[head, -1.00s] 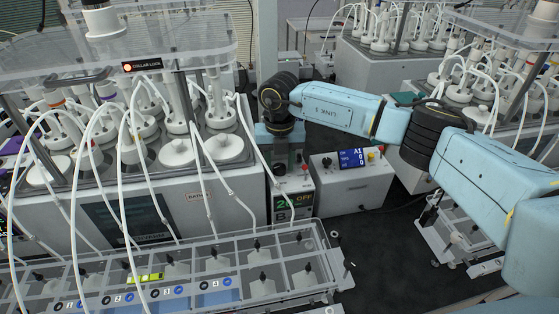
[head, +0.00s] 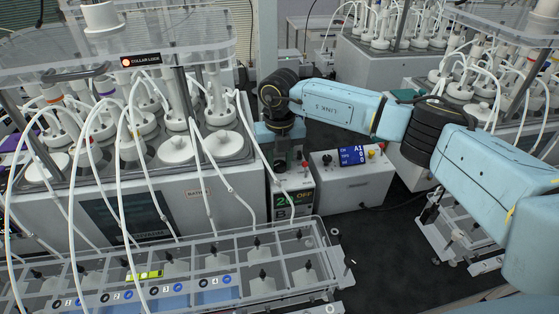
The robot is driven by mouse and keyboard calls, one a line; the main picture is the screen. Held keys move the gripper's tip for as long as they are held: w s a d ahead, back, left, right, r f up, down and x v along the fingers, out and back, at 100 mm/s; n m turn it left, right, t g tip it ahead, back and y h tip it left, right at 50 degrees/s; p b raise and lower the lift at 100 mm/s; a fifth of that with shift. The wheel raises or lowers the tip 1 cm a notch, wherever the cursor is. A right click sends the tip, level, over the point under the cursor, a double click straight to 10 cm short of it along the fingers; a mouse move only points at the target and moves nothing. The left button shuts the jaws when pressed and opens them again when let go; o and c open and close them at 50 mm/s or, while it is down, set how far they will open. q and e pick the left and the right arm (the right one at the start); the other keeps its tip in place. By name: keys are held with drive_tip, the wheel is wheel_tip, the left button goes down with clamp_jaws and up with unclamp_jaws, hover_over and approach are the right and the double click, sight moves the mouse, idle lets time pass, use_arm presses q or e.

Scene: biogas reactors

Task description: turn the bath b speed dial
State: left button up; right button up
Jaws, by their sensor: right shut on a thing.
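The bath B controller (head: 292,205) is a small upright box with a lit display reading "20", "OFF" and a large "B". It stands between the left bath and a grey control box. My right gripper (head: 286,168) reaches down in front of the controller's top, where the speed dial would be; the gripper and wrist hide the dial itself. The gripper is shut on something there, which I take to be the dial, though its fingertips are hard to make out. My left gripper is not in view.
A large bath (head: 170,203) with bottles and white tubes stands at left. A clear rack (head: 240,240) with several compartments lies in front. A grey control box (head: 352,182) with a blue "A1" screen sits right of the controller. More reactors stand at back right.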

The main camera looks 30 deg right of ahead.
sight(280, 164)
drive_tip(key=shift+n+b, duration=0.9)
drive_tip(key=shift+n, duration=1.2)
drive_tip(key=shift+r, duration=0.1)
drive_tip(key=o, duration=0.7)
drive_tip(key=shift+r, duration=0.1)
wheel_tip(280, 164, up, 13)
drive_tip(key=shift+r+b, duration=0.1)
drive_tip(key=shift+b, duration=0.5)
